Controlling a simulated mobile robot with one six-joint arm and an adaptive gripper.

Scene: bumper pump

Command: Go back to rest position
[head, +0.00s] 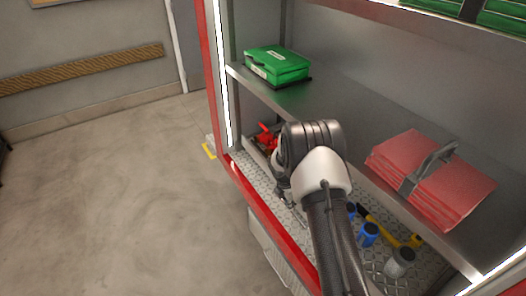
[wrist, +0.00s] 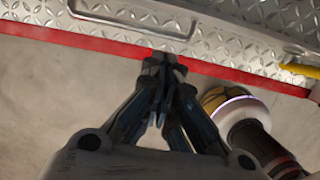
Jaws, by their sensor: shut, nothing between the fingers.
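My gripper (wrist: 160,62) is shut with nothing between its fingers. In the wrist view its fingertips point towards the red edge (wrist: 92,43) of a diamond-plate surface (wrist: 230,35), close below a metal bar handle (wrist: 130,22). In the head view my arm reaches into the lower part of a red-framed cabinet, and its bent wrist hides part of the lower compartment. The gripper's fingers are mostly hidden there by my arm.
A green case (head: 277,66) and a stack of red folded sheets (head: 430,180) lie on the metal shelf (head: 330,105) above. Red items (head: 266,137), blue-capped items (head: 368,234) and a yellow tool (head: 385,228) lie below. The floor (head: 110,190) at left is clear.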

